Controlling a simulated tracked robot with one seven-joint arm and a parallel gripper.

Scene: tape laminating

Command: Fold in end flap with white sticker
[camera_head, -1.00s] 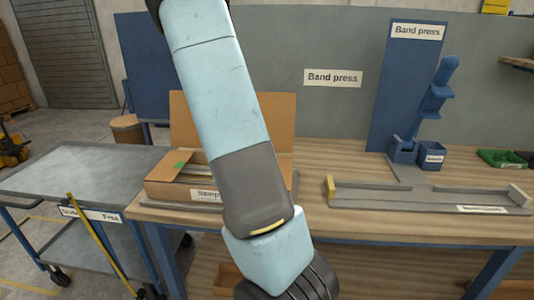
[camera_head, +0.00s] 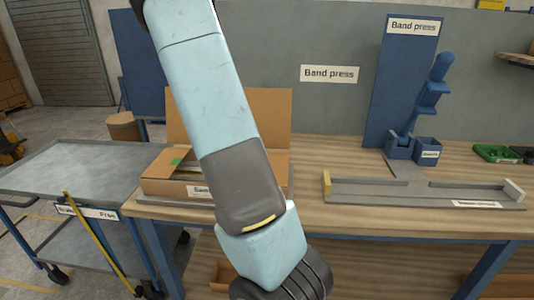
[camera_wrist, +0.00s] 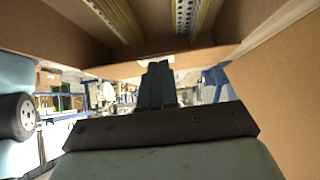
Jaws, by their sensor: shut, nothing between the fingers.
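An open cardboard box (camera_head: 180,187) stands at the left end of the wooden table in the head view, its tall lid (camera_head: 268,115) raised behind it. A green sticker (camera_head: 177,161) shows at its left end. My arm covers the box's right part. In the wrist view, my gripper (camera_wrist: 157,68) is shut and empty, its fingertips at a cardboard strip (camera_wrist: 110,71) across the box end. A small white patch, likely the white sticker (camera_wrist: 153,58), shows just beyond the tips. I cannot tell whether they touch. Metal strips (camera_wrist: 190,15) with yellow edges lie inside the box.
A grey cart (camera_head: 75,165) stands left of the table. A long grey fixture (camera_head: 420,191) lies on the table's right side, with a blue press (camera_head: 432,95) behind it. The tabletop (camera_head: 330,158) between box and fixture is clear.

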